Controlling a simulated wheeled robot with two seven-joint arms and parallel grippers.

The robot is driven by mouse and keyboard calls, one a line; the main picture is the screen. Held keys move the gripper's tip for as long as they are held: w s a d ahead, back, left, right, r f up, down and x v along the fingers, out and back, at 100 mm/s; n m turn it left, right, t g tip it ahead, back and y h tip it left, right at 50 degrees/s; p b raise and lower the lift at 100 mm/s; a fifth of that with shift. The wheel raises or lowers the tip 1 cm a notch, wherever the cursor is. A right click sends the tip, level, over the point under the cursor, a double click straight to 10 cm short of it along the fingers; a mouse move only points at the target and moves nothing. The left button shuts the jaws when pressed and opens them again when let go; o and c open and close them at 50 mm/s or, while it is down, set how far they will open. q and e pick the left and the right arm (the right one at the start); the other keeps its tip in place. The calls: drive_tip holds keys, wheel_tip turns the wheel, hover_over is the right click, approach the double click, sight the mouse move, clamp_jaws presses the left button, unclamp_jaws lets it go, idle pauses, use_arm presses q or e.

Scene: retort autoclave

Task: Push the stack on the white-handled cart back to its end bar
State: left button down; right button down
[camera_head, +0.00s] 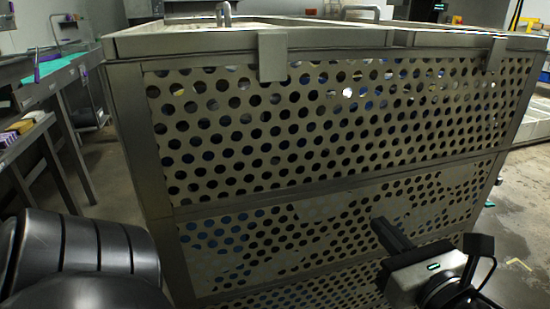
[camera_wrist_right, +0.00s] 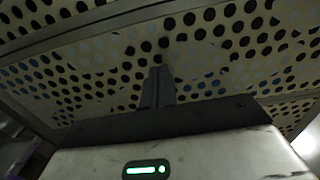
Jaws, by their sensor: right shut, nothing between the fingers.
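A tall stack of perforated metal baskets (camera_head: 330,120) fills the middle of the head view, its near wall facing me, with horizontal frame bars between the tiers. My right gripper (camera_head: 380,225) is low in front of this wall, fingers together and empty, pointing at a lower tier. In the right wrist view the closed fingers (camera_wrist_right: 158,80) reach up to the perforated wall (camera_wrist_right: 220,50). Tips and wall look very close; I cannot tell whether they touch. The cart, its white handle and its end bar cannot be made out. My left gripper is out of view.
A metal bench (camera_head: 50,85) with a green top stands at the left, with small boxes (camera_head: 22,127) near it. Bare floor (camera_head: 515,215) shows right of the stack. Two raised handles (camera_head: 224,14) show on the stack's top.

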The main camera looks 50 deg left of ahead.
drive_tip(key=p+v, duration=0.1)
drive_tip(key=v, duration=0.6)
drive_tip(key=shift+s+d+p, duration=0.15)
drive_tip(key=shift+d+p, duration=0.2)
drive_tip(key=shift+p, duration=0.05)
drive_tip(key=w+d+f+m+t+h, duration=0.1)
drive_tip(key=d+f+m+t+h, duration=0.3)
drive_tip(key=m, duration=1.1)
drive_tip(key=w+d+f+m+t+h, duration=0.25)
drive_tip(key=d+f+m, duration=0.4)
drive_tip(key=m, duration=0.85)
drive_tip(key=s+d+f+m+g+h, duration=0.1)
drive_tip(key=s+d+f+m+h, duration=0.2)
drive_tip(key=s+d+f+m, duration=0.3)
drive_tip(key=s+d+f+m+g+h, duration=0.1)
drive_tip(key=s+d+f+m+h, duration=0.3)
drive_tip(key=d+f+m, duration=0.6)
drive_tip(key=shift+s+d+f+m, duration=0.15)
drive_tip(key=shift+s+d+m, duration=0.55)
drive_tip(key=shift+s+d, duration=0.15)
